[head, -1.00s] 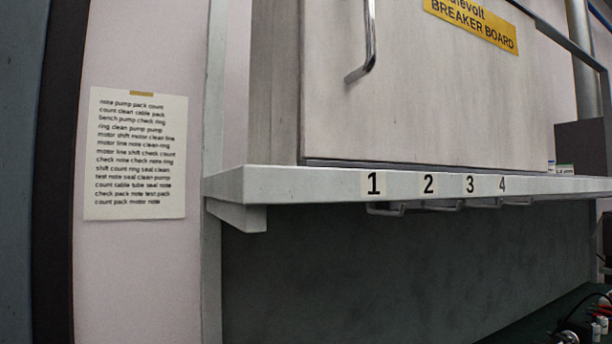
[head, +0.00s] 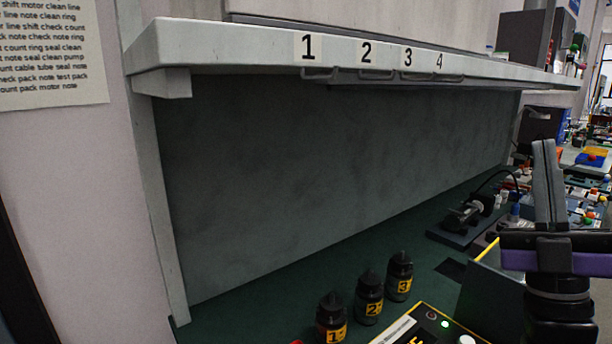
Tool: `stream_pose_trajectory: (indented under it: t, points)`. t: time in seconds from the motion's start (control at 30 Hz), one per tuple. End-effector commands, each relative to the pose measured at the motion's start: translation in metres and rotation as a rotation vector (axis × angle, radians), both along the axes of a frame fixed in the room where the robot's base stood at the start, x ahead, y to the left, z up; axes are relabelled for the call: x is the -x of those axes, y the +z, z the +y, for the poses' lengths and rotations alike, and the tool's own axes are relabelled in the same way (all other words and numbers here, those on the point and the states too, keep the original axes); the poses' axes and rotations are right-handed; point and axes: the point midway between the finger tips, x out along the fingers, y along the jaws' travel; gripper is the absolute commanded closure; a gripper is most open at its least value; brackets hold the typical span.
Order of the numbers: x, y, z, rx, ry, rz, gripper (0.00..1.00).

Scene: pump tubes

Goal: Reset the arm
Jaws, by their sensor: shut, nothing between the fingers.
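My gripper (head: 545,152) is at the right of the head view, with its grey fingers pointing up and held together, empty. A purple and dark body sits below the fingers. Three dark bottles with yellow labels stand on the green bench top (head: 235,325) at the bottom: bottle 1 (head: 332,322), bottle 2 (head: 369,300) and bottle 3 (head: 399,277). My gripper is to the right of the bottles and apart from them.
A pale shelf (head: 220,45) numbered 1 to 4 runs above the bench. A yellow-edged panel (head: 425,328) with lights lies in front of the bottles. A dark device (head: 470,215) with a cable stands further back. Many small objects crowd the far right.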

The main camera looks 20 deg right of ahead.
Motion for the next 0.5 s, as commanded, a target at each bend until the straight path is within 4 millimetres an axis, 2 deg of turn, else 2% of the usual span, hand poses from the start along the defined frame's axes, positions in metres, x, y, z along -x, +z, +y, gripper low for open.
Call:
stream_pose_trajectory:
  t: [0.03,0.27,0.5]
  points:
    - [-0.002,-0.024,0.005,-0.066,0.048,0.041,1.0]
    - [0.002,-0.119,0.03,-0.343,0.242,0.213,1.0]
    - [0.026,-0.213,0.07,-0.604,0.398,0.409,1.0]
